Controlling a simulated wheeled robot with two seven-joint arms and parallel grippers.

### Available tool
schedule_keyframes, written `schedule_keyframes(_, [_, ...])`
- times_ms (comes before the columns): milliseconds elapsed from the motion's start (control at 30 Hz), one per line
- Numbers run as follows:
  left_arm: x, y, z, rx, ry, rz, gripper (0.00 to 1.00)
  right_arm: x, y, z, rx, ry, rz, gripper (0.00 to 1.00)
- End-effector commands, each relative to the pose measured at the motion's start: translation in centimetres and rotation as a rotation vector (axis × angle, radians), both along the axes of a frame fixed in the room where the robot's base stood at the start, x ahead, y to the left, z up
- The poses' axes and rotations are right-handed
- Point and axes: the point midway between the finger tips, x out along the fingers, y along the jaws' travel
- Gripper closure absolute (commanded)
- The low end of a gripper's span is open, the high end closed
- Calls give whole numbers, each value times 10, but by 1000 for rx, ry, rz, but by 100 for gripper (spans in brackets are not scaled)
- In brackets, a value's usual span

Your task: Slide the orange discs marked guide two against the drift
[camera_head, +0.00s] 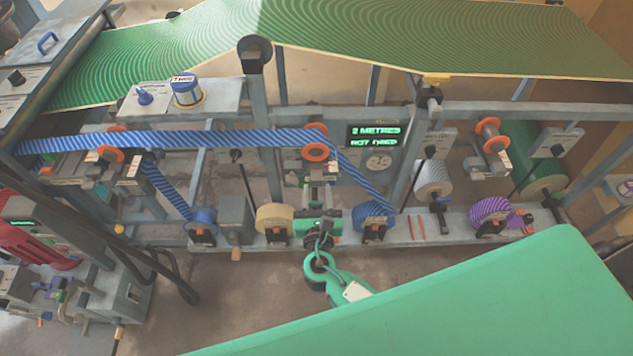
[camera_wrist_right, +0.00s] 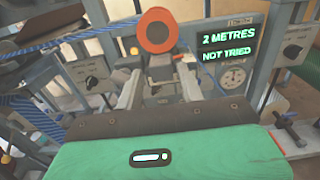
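An orange disc (camera_head: 315,152) faces me on the middle guide of the machine, with a second orange disc (camera_head: 316,129) behind it. The near disc (camera_wrist_right: 157,31) also shows at the top of the right wrist view. A blue striped web (camera_head: 230,140) runs over this guide and slopes down right. Guide labels are too small to read. My right gripper (camera_head: 318,190) is just below the near disc. In the right wrist view its fingers (camera_wrist_right: 160,88) are spread apart, with parts of the guide's mount visible between them. I see no contact with the disc. My left gripper is not in view.
Other orange discs sit on a left guide (camera_head: 110,153) and a right guide (camera_head: 495,144). A display (camera_head: 375,135) reads "2 METRES NOT TRIED". Rolls, including a cream one (camera_head: 272,219) and a purple one (camera_head: 490,213), line the lower rail. Green sheet (camera_head: 440,40) spans above.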

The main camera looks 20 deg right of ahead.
Motion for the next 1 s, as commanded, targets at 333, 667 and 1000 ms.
schedule_keyframes(333, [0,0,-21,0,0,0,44,-69,20,-2,1,1,0,62])
schedule_keyframes(667, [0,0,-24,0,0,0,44,-84,24,0,0,-1,-1,62])
schedule_keyframes(1000, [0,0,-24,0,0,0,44,-84,24,0,0,-1,0,62])
